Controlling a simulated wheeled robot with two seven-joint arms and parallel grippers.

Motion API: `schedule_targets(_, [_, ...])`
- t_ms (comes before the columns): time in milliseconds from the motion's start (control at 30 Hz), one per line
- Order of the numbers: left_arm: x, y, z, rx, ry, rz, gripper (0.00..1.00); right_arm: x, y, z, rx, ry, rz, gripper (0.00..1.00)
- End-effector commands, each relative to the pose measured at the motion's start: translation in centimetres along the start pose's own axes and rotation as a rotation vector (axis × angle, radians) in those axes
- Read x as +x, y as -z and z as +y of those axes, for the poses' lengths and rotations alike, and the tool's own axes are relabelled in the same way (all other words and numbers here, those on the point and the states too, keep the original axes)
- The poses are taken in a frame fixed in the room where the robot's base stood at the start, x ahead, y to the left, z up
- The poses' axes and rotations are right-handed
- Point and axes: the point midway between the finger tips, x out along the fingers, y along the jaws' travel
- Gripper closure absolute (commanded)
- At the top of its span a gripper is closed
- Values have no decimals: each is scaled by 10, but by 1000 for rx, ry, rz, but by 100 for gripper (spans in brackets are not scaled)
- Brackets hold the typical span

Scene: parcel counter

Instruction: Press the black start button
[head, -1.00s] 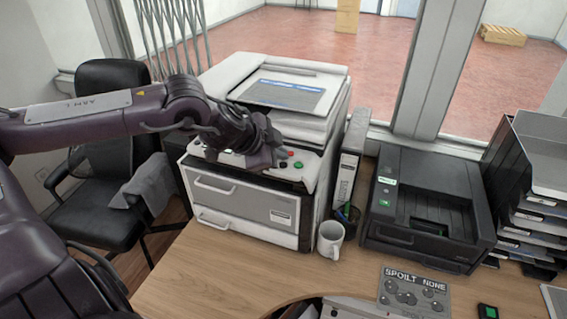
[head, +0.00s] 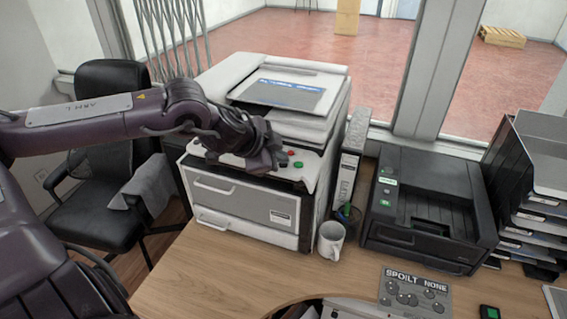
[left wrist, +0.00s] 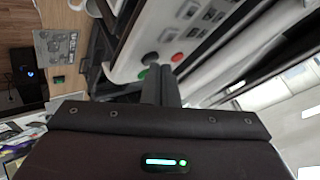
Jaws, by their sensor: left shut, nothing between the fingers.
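A large white and grey copier (head: 240,205) stands on the counter, with a light control panel (head: 312,172) along its front top edge. The panel carries a red button (head: 291,152) and a green button (head: 298,165). In the left wrist view a dark round button (left wrist: 150,58), which looks like the black one, lies between the red button (left wrist: 177,57) and the green button (left wrist: 143,73). My left gripper (head: 264,163) is shut and empty over the panel. Its fingertips (left wrist: 160,73) appear just beside the dark button; I cannot tell whether they touch. In the head view the gripper hides part of the panel.
A black printer (head: 420,208) and stacked trays (head: 540,195) stand to the right. A black chair (head: 105,215) is at the left. The wooden counter (head: 215,270) is clear before the copier.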

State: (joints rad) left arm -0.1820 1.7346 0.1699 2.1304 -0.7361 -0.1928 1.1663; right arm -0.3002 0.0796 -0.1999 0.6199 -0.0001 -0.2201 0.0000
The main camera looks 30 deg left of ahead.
Motion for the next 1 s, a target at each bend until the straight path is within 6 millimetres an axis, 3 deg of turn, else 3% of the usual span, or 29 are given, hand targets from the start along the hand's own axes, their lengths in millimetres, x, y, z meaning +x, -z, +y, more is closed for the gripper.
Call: schedule_targets(1000, [-10, 7, -7, 0, 0, 0, 100, -12, 1, 1, 0, -1, 0, 71])
